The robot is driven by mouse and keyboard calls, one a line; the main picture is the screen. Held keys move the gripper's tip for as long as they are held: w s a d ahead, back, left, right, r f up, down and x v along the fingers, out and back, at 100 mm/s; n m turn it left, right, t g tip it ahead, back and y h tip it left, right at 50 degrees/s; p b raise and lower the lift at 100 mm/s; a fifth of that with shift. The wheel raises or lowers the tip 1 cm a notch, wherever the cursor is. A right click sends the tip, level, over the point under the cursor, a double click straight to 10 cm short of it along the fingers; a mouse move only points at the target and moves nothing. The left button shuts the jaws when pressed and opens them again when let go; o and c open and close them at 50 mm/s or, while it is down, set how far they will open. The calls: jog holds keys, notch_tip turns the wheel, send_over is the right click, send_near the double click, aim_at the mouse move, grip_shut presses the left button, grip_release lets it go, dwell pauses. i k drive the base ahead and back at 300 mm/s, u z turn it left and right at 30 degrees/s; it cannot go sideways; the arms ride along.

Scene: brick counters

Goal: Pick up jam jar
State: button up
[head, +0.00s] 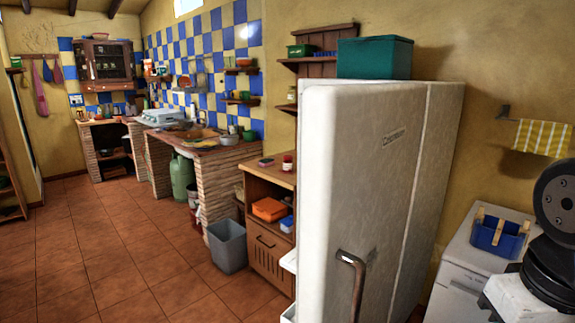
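A small dark red jar (287,163) that looks like the jam jar stands upright on top of the wooden cabinet (268,176), just left of the white fridge. It is far off and small in the head view, so its label cannot be read. My gripper is not in view. Only a black and white part of my own arm shows at the right edge, far from the jar.
The white fridge (365,185) stands large in front, right of the cabinet, with its handle (350,275) facing out. A grey bin (228,246) stands on the floor before the brick counter (205,170). The tiled floor (110,250) at left is clear.

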aim_at(288, 163)
jog(key=u, duration=1.8)
jog(key=i, duration=4.1)
jog(key=z, duration=3.75)
jog(key=i, duration=1.1)
